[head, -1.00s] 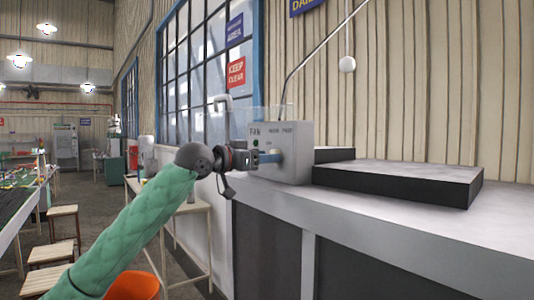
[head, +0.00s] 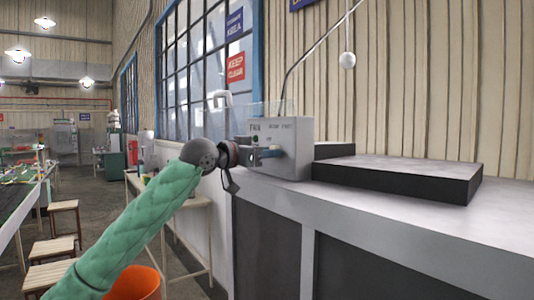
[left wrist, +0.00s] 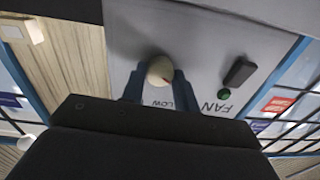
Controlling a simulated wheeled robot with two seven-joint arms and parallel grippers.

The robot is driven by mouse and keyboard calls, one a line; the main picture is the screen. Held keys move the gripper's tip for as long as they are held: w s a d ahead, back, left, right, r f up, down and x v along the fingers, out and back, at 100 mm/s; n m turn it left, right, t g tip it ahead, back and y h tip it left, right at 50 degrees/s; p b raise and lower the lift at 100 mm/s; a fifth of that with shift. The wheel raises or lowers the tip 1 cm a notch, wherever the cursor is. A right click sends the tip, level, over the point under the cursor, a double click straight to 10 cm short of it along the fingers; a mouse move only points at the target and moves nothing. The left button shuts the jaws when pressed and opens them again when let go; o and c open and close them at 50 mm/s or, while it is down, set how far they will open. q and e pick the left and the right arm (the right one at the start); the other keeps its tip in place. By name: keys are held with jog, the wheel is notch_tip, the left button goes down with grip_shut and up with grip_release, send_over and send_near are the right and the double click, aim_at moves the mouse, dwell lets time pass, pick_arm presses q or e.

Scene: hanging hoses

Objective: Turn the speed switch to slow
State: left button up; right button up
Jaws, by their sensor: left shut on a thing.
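The grey fan control box (head: 296,163) stands on the counter's left end, with FAN lettering on its front. My left gripper (head: 274,153) reaches its front face from the left. In the left wrist view the speed switch is a round cream knob (left wrist: 160,71) with a small red mark, on the grey panel. My left gripper (left wrist: 160,84) is shut on this knob, with one blue-grey finger on each side. My right gripper is in neither view.
A black rocker switch (left wrist: 239,72) and a green lamp (left wrist: 223,94) sit on the same panel. A dark flat slab (head: 400,179) lies on the counter (head: 430,235) to the right. A cord with a white ball (head: 347,60) hangs above. Stools stand at the left.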

pick_arm(q)
jog(key=shift+m, duration=2.2)
jog(key=m, duration=0.3)
jog(key=shift+m, duration=0.7)
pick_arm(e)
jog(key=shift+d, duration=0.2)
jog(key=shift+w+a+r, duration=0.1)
